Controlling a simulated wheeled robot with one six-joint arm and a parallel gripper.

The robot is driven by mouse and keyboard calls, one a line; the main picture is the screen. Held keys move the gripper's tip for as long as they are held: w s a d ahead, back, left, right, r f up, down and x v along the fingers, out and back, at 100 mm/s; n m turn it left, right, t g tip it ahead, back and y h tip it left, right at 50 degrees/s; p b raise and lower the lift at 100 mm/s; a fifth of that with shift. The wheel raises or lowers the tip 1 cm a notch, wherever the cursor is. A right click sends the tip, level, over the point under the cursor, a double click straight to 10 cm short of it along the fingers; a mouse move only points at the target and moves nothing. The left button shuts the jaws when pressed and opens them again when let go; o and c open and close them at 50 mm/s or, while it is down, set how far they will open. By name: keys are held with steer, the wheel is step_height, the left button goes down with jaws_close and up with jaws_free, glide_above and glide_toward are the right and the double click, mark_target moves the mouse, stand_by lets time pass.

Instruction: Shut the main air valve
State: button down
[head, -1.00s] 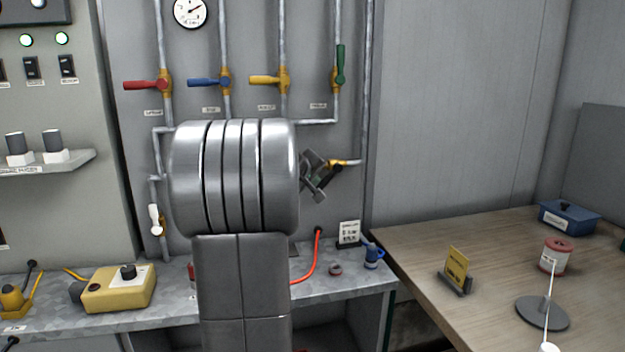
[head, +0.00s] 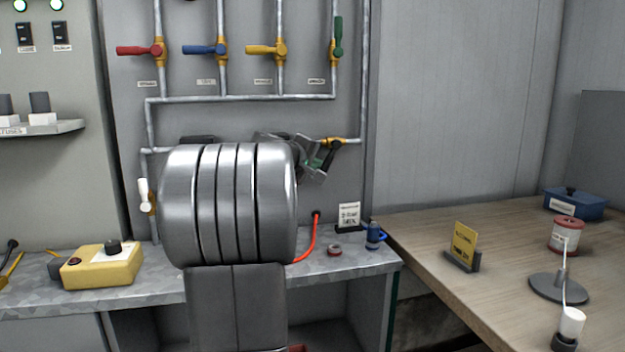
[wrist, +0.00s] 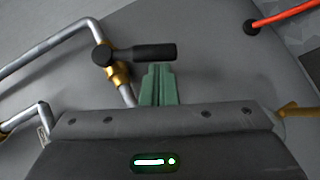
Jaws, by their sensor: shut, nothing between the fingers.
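A valve with a black lever (wrist: 145,53) and a brass body (wrist: 118,72) sits on a grey pipe in the wrist view. Its lever stands across the pipe at an angle. In the head view its brass body (head: 333,141) is on the short pipe at the right of the wall panel, and the dark lever slants down. My gripper (wrist: 160,70) is shut and empty, its green fingers just below the lever in the wrist view. I cannot tell whether they touch it. In the head view my gripper (head: 318,165) is beside this valve, partly behind my arm. No readable label names the main air valve.
Red (head: 140,50), blue (head: 205,50), yellow (head: 266,50) and green (head: 339,35) levers line the panel above. A white lever (head: 143,193) is at left. A red hose (head: 312,240) rises from the bench. A yellow box (head: 103,266) and a blue-handled item (head: 373,236) stand there.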

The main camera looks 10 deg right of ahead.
mark_target(326, 171)
steer(key=shift+d+f+n+t+h+b, duration=0.55)
steer(key=shift+d+f+b, duration=0.65)
steer(key=shift+b, duration=2.45)
